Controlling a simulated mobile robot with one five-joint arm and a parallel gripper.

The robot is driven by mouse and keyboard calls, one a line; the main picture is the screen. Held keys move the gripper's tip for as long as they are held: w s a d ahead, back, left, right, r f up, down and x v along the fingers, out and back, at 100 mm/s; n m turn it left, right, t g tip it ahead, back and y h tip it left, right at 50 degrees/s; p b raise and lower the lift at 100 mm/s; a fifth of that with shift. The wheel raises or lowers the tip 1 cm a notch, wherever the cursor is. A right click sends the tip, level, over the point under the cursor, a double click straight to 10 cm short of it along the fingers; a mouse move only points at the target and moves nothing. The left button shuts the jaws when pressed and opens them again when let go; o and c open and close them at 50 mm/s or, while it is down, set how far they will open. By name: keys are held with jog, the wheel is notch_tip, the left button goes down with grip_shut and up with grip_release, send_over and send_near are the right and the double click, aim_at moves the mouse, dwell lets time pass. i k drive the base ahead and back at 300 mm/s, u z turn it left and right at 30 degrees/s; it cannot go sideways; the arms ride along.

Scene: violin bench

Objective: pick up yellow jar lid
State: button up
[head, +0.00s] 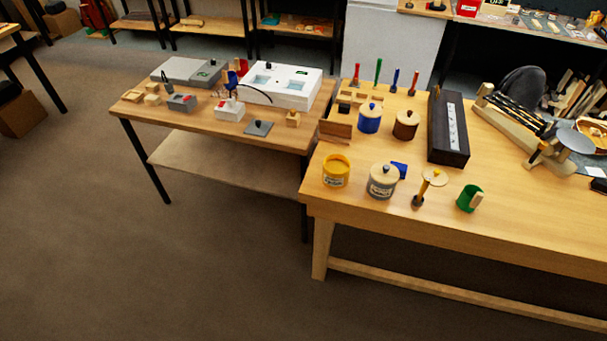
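A round pale wooden lid with a yellow knob (434,177) is near the front of the right-hand bench, between the grey jar and the green mug. It looks raised or resting at the top of a small wooden-handled tool with a dark end (418,201); I cannot tell if they touch. The yellow jar (336,174) stands at the bench's left front corner and looks open on top. The grey jar (382,184) has a wooden lid on it. My gripper is not in view.
A green mug (469,198) stands to the right of the lid. A small blue block (399,170) is behind the grey jar. Blue (369,121) and brown (405,128) lidded jars and a long black box (448,143) stand farther back. The bench front right is clear.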

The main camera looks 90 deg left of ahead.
aim_at(439, 177)
jog(key=u, duration=2.85)
